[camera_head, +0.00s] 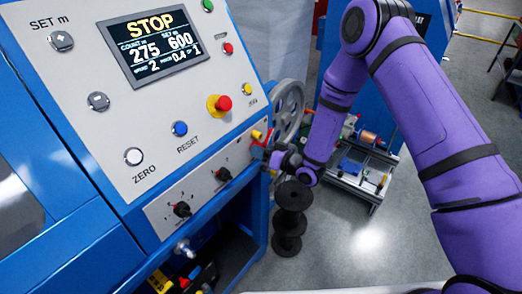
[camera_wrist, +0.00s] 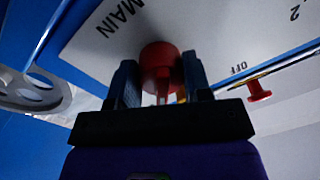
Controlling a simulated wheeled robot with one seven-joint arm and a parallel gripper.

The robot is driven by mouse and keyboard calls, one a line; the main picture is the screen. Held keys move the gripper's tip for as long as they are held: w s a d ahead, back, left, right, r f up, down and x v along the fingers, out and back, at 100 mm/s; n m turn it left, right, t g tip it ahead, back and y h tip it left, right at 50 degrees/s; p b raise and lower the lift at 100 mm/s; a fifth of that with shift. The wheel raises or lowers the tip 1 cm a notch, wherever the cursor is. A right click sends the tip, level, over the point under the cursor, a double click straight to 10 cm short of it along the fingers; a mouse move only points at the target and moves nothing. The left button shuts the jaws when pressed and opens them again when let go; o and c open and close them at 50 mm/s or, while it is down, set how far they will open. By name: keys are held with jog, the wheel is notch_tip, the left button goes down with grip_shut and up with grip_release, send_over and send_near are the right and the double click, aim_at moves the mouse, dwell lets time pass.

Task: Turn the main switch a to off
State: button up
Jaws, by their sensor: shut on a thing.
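The main switch, a red knob (camera_wrist: 160,56), sits on a pale panel beside the word MAIN in the wrist view. My gripper (camera_wrist: 160,82) has one dark finger on each side of this knob and is shut on it. In the head view my gripper (camera_head: 272,154) is at the right edge of the blue machine's lower panel, against the red switch part (camera_head: 266,138). The gripper partly covers the switch there. In the wrist view a smaller red piece (camera_wrist: 258,91) shows to the right, under the word OFF. The switch's exact turn angle is hard to tell.
The control panel with its STOP display (camera_head: 155,40) fills the left. A red stop button (camera_head: 222,103) and black knobs (camera_head: 182,209) are nearby. Black spools (camera_head: 291,222) stand close below my gripper. A grey wheel (camera_head: 289,103) is behind it. Open floor lies right of the spools.

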jog(key=n, duration=0.7)
jog(key=shift+n+h, duration=0.3)
jog(key=shift+n, duration=0.1)
jog(key=n, duration=0.6)
jog(key=shift+r, duration=0.1)
jog(key=shift+n+t+h, duration=0.3)
jog(key=o, duration=1.3)
jog(key=shift+d, duration=0.1)
jog(key=v, duration=1)
jog(key=shift+s+d, duration=0.2)
jog(key=shift+d, duration=0.1)
